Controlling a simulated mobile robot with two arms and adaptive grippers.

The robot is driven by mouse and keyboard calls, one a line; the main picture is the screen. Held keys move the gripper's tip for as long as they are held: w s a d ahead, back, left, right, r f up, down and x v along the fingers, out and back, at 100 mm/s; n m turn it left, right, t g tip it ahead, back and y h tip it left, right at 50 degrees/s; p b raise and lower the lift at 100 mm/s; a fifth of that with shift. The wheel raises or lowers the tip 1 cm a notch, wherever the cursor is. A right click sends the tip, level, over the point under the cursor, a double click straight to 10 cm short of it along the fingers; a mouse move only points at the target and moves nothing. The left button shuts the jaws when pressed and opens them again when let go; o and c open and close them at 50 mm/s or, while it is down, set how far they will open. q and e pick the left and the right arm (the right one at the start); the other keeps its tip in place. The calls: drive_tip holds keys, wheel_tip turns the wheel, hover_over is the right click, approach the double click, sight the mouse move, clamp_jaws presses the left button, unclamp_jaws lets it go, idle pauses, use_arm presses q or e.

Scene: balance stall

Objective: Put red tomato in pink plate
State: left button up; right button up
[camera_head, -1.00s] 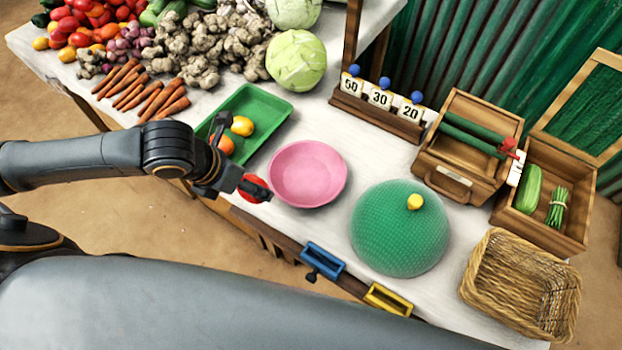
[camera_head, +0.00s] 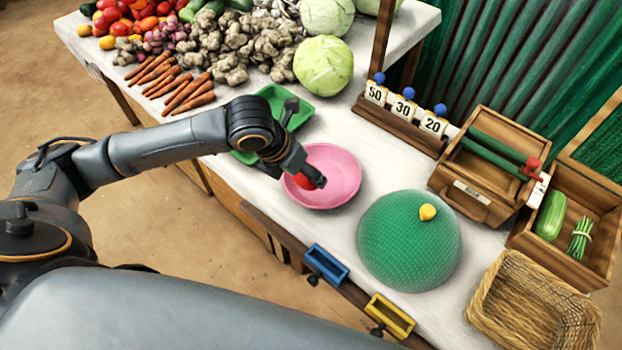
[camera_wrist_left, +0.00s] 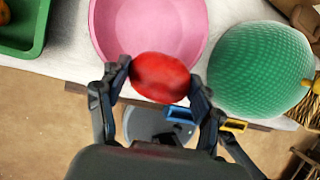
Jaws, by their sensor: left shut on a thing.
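The red tomato (camera_wrist_left: 160,77) is held between the two fingers of my left gripper (camera_wrist_left: 158,85), which is shut on it. In the head view the tomato (camera_head: 304,181) shows partly behind the fingers of my left gripper (camera_head: 314,176), over the near left part of the pink plate. The pink plate (camera_head: 340,167) lies on the white table and looks empty. It also shows in the left wrist view (camera_wrist_left: 112,22), where the tomato overlaps its near rim. I cannot tell how high the tomato is above the plate. My right gripper is not in view.
A green tray (camera_head: 300,113) is partly hidden behind my left arm. A green mesh dome (camera_head: 400,250) with a yellow knob stands right of the plate. Blue (camera_head: 326,264) and yellow (camera_head: 392,314) holders sit at the front edge. A wicker basket (camera_head: 500,285) stands at the right.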

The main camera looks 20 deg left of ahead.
use_arm(q)
drive_tip(key=w+f, duration=0.2)
drive_tip(key=f, duration=0.1)
drive_tip(key=w+f, duration=0.1)
drive_tip(key=f, duration=0.1)
drive_tip(key=shift+w, duration=0.3)
drive_tip(key=shift+w+f, duration=0.1)
drive_tip(key=shift+f, duration=1.5)
drive_tip(key=shift+f, duration=0.1)
drive_tip(key=o, duration=1.2)
drive_tip(key=v, duration=1.2)
drive_tip(key=shift+p, duration=0.4)
